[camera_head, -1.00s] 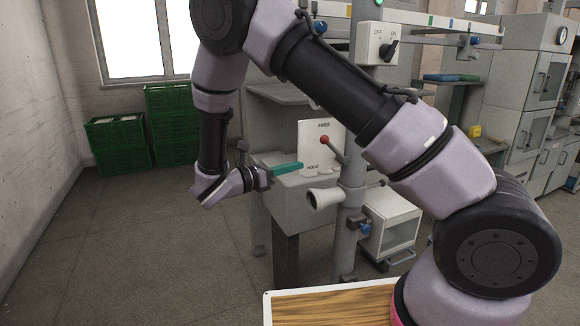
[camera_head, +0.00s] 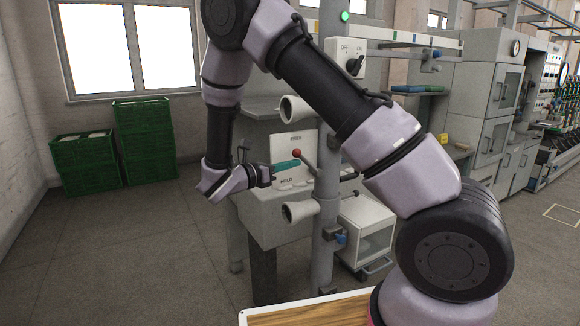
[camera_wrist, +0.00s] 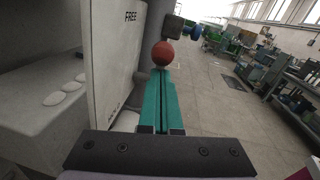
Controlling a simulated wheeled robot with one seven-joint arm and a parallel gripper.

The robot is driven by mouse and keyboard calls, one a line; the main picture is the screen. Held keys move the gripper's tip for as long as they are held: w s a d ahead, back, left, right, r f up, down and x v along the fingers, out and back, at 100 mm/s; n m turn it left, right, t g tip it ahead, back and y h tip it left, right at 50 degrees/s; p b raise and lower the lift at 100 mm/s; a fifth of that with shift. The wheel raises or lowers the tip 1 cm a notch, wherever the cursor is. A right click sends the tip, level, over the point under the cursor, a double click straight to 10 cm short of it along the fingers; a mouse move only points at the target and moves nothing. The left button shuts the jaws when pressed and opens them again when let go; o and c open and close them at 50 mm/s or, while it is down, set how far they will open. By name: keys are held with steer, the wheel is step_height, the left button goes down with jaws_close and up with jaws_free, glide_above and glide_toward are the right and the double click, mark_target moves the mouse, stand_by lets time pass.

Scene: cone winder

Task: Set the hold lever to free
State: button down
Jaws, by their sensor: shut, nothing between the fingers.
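The hold lever has a red ball knob (camera_head: 297,153) on a thin grey rod. In the head view the rod slants up and left from its pivot, and the knob shows just below the word FREE. Behind it is a white plate (camera_head: 309,141) marked FREE at the top and HOLD at the bottom. My gripper (camera_head: 298,163) has teal fingers, shut and empty. The fingertips are at the knob's underside in the head view. In the wrist view the knob (camera_wrist: 163,54) sits just beyond the fingertips (camera_wrist: 161,73); contact cannot be told.
A grey post (camera_head: 326,230) with pale cone holders (camera_head: 299,211) stands right of the plate. A switch box (camera_head: 345,58) is higher on the machine. Green crates (camera_head: 146,145) stand by the left wall. The floor at left is clear.

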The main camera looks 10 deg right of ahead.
mark_target(303, 157)
steer(key=shift+r, duration=0.15)
steer(key=shift+w+d+r+g+y, duration=0.2)
steer(key=shift+d+r+g+y, duration=0.3)
steer(key=shift+r+y, duration=0.45)
steer(key=d+r+y, duration=0.2)
steer(key=shift+w+d+m+g+y, duration=0.1)
steer(key=shift+w+m+g+y, duration=0.2)
steer(key=shift+w+g+y, duration=0.1)
steer(key=shift+w+d+r+g+y, duration=0.1)
steer(key=shift+d+r+g+y, duration=0.2)
steer(key=shift+d+y, duration=0.15)
steer(key=shift+w+d+r, duration=0.15)
steer(key=shift+d+r, duration=0.1)
steer(key=shift+d, duration=0.25)
steer(key=shift+a, duration=0.1)
